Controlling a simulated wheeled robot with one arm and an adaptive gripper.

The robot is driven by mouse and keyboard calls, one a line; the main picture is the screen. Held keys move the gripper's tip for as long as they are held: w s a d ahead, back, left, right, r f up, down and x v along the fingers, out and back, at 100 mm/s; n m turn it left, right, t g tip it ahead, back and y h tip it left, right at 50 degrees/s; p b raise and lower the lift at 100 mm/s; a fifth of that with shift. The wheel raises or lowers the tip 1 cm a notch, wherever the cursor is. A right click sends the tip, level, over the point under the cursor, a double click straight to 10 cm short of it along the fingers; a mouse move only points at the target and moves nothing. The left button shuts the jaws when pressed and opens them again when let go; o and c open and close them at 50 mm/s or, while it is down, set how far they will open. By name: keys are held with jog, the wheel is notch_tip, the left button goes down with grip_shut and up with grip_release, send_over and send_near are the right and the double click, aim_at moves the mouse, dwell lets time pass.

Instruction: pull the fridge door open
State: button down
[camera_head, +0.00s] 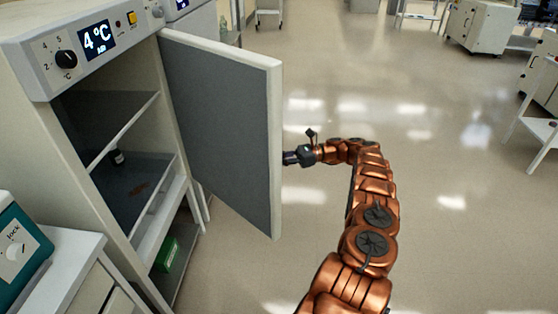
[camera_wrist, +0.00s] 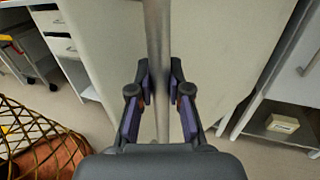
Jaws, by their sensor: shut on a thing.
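The fridge (camera_head: 110,150) stands at the left in the head view, with a 4°C display on its top panel. Its door (camera_head: 225,130) is swung wide open, and the grey inner face shows. My gripper (camera_head: 290,158) is at the outer side of the door, near its free edge; the handle is hidden there. In the wrist view my gripper (camera_wrist: 160,95) is shut on the upright metal door handle (camera_wrist: 157,35), with a finger on each side of it. The pale outer face of the door (camera_wrist: 215,50) lies behind the handle.
A white cabinet (camera_head: 75,275) with a teal device (camera_head: 18,250) stands at the lower left. Open floor (camera_head: 440,220) lies to the right.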

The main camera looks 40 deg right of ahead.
dwell(0.3)
jog(key=c, duration=1.1)
grip_release()
